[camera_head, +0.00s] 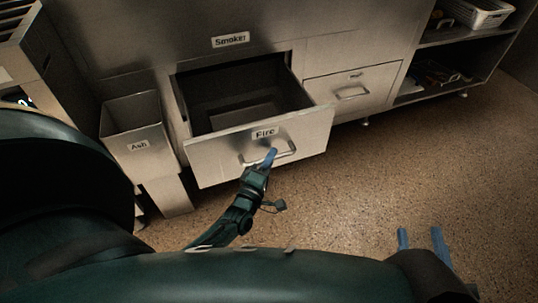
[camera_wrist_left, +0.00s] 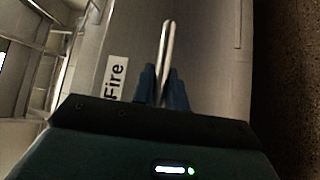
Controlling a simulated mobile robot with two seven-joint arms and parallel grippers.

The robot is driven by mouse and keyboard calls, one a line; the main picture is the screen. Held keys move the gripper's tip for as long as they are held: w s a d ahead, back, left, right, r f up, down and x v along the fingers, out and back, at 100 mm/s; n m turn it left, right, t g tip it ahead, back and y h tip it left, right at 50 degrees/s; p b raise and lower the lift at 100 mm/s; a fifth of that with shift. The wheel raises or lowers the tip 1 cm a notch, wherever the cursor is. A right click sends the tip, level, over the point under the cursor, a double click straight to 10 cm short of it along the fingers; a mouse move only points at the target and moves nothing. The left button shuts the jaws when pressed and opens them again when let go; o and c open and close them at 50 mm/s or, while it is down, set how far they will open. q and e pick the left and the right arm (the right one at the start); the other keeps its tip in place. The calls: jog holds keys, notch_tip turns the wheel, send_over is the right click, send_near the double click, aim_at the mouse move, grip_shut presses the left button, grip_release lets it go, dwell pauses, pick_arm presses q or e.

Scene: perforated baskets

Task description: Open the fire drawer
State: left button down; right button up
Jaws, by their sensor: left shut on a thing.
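The fire drawer (camera_head: 218,158) is a steel drawer under the smoker, pulled well out, with its empty-looking inside showing from above. Its front carries a "Fire" label (camera_head: 264,132) and a bar handle (camera_head: 288,150). My left gripper (camera_head: 270,157) is at the handle, with its blue fingers shut on the bar. In the left wrist view the handle (camera_wrist_left: 167,45) runs up from between the two fingers (camera_wrist_left: 161,88), beside the "Fire" label (camera_wrist_left: 116,78). My right gripper (camera_head: 421,240) shows at the lower right over the floor, its blue fingers apart and nothing between them.
A steel bin labelled "Ash" (camera_head: 136,128) stands left of the drawer. A closed drawer (camera_head: 376,82) with its own handle is to the right. Open shelves with a white perforated basket (camera_head: 487,13) are at the upper right. The speckled floor (camera_head: 350,195) in front is clear.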

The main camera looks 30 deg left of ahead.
pick_arm(q)
jog(key=c, duration=1.4)
grip_release()
pick_arm(e)
jog(key=shift+r, duration=0.2)
